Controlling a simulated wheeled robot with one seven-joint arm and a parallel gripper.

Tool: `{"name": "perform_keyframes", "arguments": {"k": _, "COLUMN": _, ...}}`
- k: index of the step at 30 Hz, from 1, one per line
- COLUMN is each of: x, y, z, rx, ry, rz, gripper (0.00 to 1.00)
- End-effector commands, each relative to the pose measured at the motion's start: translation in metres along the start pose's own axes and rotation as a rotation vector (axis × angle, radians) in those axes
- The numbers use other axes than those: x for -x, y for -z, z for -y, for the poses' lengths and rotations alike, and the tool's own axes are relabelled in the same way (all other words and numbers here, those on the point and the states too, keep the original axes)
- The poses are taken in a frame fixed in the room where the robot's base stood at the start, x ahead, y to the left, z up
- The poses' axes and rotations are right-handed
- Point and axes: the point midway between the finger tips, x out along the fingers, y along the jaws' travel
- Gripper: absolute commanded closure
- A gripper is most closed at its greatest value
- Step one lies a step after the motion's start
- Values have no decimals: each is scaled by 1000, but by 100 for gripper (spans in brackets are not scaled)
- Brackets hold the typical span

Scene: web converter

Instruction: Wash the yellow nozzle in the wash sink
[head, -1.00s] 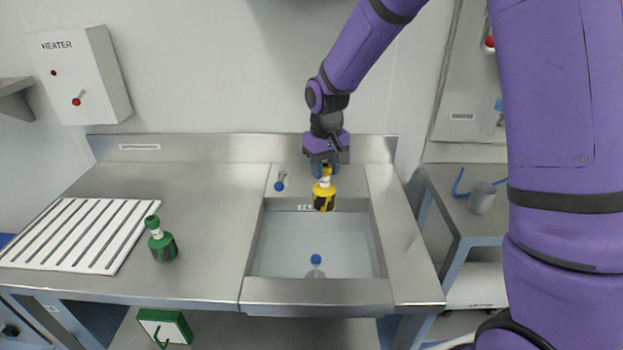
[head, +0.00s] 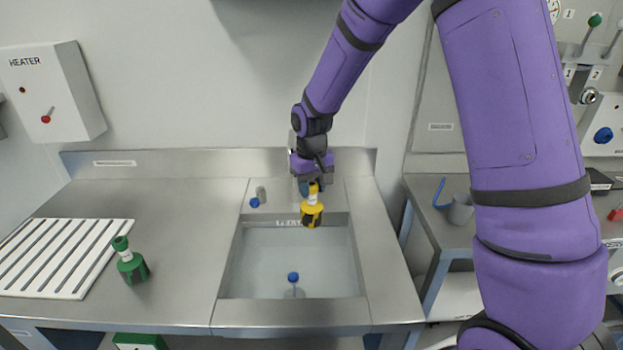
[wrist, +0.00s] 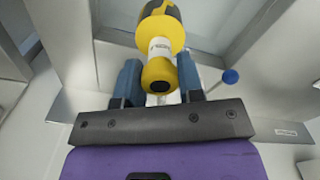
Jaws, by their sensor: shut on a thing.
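The yellow nozzle (head: 311,211) has a black-and-yellow body and a white neck. My gripper (head: 311,187) is shut on its neck end and holds it over the back edge of the wash sink (head: 290,318). In the wrist view the nozzle (wrist: 163,52) sits between the two blue fingers of my gripper (wrist: 160,80). The sink basin looks pale inside, and I cannot tell whether it holds water. A blue-topped piece (head: 293,278) stands in the basin near its front.
A blue-knobbed lever (head: 254,202) is at the sink's back left. A green nozzle (head: 131,263) stands on the counter beside a white slatted rack (head: 62,250). A grey cup (head: 461,209) is on the right-hand table. The counter left of the sink is mostly clear.

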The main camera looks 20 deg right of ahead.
Motion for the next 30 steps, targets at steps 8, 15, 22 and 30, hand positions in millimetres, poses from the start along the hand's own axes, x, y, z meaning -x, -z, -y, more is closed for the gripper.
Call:
{"name": "perform_keyframes", "arguments": {"k": 8, "x": -25, "y": -1, "z": -1, "rx": 0, "ry": 0, "rz": 1, "gripper": 100}}
{"name": "perform_keyframes", "arguments": {"k": 15, "x": -45, "y": -2, "z": -2, "rx": 1, "ry": 0, "rz": 2, "gripper": 100}}
{"name": "perform_keyframes", "arguments": {"k": 22, "x": -64, "y": -3, "z": -3, "rx": 1, "ry": 0, "rz": 0, "gripper": 100}}
{"name": "perform_keyframes", "arguments": {"k": 30, "x": -87, "y": -5, "z": -4, "rx": 0, "ry": 0, "rz": 1, "gripper": 100}}
